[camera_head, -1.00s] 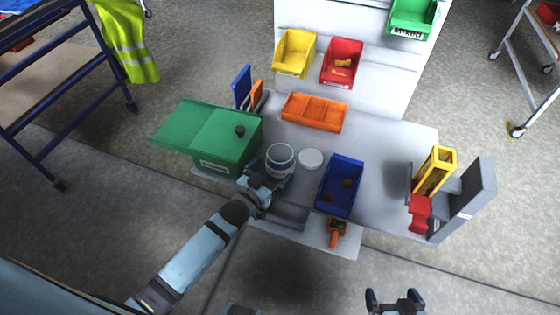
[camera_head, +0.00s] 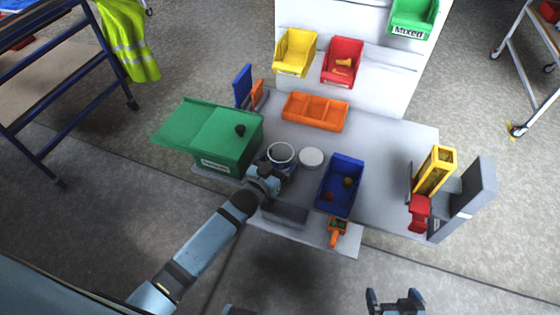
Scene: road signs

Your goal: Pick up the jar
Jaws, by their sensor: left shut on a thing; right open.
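The jar (camera_head: 281,154) is a round open container with a pale rim, upright on the grey table next to the green box. My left gripper (camera_head: 272,172) reaches in from the lower left and is shut on the jar's near side; its fingers are partly hidden. A round white lid (camera_head: 311,157) lies just right of the jar. My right gripper (camera_head: 396,298) is open and empty at the bottom right, well in front of the table.
A green box (camera_head: 226,140) stands left of the jar. A blue bin (camera_head: 341,184) with small items is to the right, an orange tray (camera_head: 315,111) behind. A yellow and grey device (camera_head: 435,171) stands at the far right. Clear table lies between bin and device.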

